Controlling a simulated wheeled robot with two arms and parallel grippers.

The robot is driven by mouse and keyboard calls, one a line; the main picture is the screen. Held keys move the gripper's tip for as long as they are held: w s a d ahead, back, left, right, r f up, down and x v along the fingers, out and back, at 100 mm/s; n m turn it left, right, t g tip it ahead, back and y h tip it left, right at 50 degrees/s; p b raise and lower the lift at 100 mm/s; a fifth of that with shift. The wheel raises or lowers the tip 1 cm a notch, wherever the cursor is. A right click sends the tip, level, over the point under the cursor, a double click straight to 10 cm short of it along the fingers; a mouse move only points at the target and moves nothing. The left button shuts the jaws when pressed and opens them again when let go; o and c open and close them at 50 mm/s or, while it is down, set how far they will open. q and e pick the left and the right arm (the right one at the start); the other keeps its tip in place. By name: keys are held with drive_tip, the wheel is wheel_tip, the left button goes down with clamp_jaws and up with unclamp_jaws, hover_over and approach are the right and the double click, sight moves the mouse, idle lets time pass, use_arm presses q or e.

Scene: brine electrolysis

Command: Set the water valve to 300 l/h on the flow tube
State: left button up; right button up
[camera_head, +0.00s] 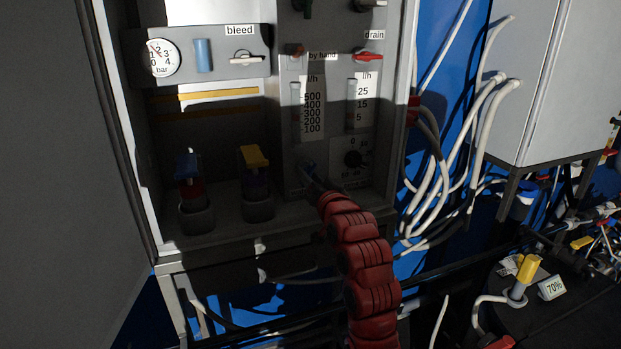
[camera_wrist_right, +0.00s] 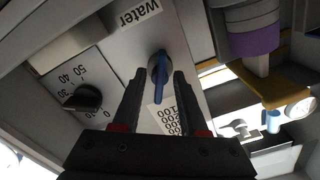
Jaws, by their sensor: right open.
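The water valve (camera_wrist_right: 158,75) is a blue lever handle on a round hub, set in a grey panel beside a "water" label (camera_wrist_right: 140,18). My right gripper (camera_wrist_right: 160,75) is open, with one dark finger on each side of the blue handle; I cannot tell whether they touch it. In the head view my red right arm reaches up to the panel, and the small blue valve (camera_head: 308,167) is partly hidden at the gripper (camera_head: 311,175). The flow tube (camera_head: 295,108) stands above it, beside an l/h scale (camera_head: 312,112) marked 100 to 500. Its float level is too dark to read. My left gripper is out of view.
Right of the valve is a black dial knob (camera_head: 353,158); above it is a second l/h tube (camera_head: 352,104). White hoses (camera_head: 440,160) hang at the right.

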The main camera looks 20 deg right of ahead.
drive_tip(key=shift+s, duration=0.1)
drive_tip(key=s+p, duration=1.7)
drive_tip(key=shift+d, duration=0.3)
